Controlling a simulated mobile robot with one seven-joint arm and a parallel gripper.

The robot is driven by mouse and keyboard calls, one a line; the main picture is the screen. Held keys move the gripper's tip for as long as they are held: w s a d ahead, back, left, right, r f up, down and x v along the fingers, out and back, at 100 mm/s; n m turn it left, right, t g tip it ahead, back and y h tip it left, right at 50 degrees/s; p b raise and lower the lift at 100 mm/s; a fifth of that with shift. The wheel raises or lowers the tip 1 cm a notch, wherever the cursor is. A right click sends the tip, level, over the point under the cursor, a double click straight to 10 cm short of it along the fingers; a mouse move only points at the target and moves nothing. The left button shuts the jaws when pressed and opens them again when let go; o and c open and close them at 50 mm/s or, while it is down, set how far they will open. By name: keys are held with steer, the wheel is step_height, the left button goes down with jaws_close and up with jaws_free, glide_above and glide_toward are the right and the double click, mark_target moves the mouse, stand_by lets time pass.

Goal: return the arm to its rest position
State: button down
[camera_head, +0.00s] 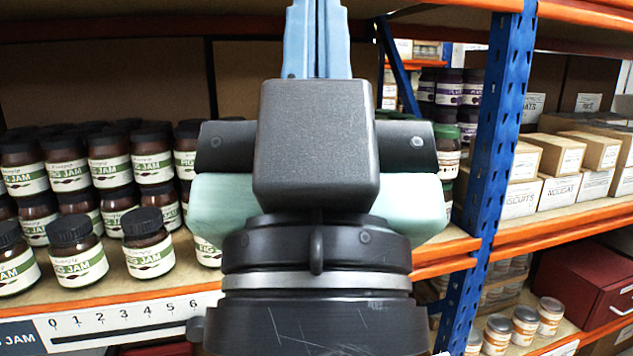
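My gripper (317,30) is in the upper middle of the head view, seen from behind. Its light blue fingers point up and away and run close side by side. Their tips reach the top edge of the picture, so I cannot tell whether they are open or shut. No object shows between them. My dark wrist and arm links fill the middle and lower centre. They stand in front of the shelving and hide its middle part.
Fig jam jars (77,253) stand in rows on the left shelf (120,288). A blue upright post (490,150) rises right of my arm. Cardboard boxes (553,155) fill the right shelf. Small jars (525,322) and a red box (582,285) are lower right.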

step_height(320, 180, up, 18)
steer(key=p, duration=1.5)
steer(key=shift+f, duration=0.2)
